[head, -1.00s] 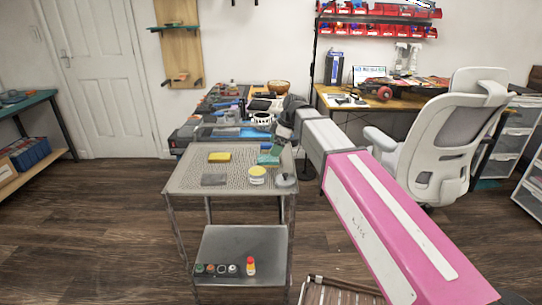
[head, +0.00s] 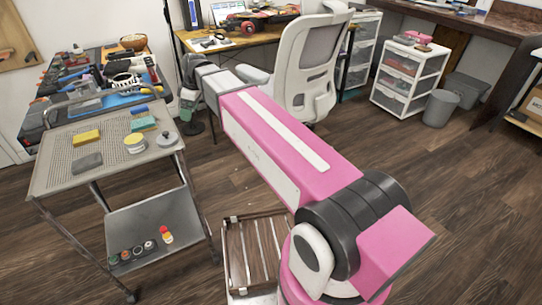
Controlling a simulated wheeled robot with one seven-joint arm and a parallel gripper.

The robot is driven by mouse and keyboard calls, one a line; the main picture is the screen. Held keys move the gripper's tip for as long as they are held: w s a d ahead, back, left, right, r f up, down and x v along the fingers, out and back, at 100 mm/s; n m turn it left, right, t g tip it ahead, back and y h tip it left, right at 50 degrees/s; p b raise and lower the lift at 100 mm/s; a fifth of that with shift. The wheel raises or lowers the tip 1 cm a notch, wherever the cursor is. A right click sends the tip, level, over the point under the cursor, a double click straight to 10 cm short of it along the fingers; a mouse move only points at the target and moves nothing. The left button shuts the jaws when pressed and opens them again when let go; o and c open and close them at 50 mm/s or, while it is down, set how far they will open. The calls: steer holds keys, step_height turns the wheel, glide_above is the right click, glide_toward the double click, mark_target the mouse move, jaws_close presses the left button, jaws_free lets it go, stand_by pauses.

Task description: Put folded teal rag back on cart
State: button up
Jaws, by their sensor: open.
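The folded teal rag (head: 143,124) lies flat on the perforated top shelf of the grey metal cart (head: 60,172), near its right back corner. A blue item (head: 139,110) lies just behind it. My gripper (head: 188,108) is at the far end of my pink arm, to the right of the cart and apart from the rag. It is open, with nothing visible in it. It is small and dark in the view, so its fingertips are hard to make out.
A yellow sponge (head: 86,137), a grey block (head: 87,162), a yellow-labelled tub (head: 135,145) and a round grey lidded item (head: 167,139) share the top shelf. Small jars stand below. A cluttered workbench (head: 30,128) is behind; a white chair (head: 310,65) stands right.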

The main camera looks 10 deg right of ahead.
steer(key=s+d+f+m+h, duration=0.1)
steer(key=s+d+f+m, duration=0.3)
steer(key=d, duration=0.6)
steer(key=s+d+f+m+h, duration=0.1)
steer(key=s+d+f+m, duration=0.3)
steer(key=d+f, duration=0.5)
steer(key=s+d+f+m+h, duration=0.1)
steer(key=s+d+f+m, duration=0.2)
steer(key=d+f+m, duration=0.4)
steer(key=d, duration=0.4)
steer(key=shift+s+d, duration=0.25)
steer(key=shift+s, duration=0.15)
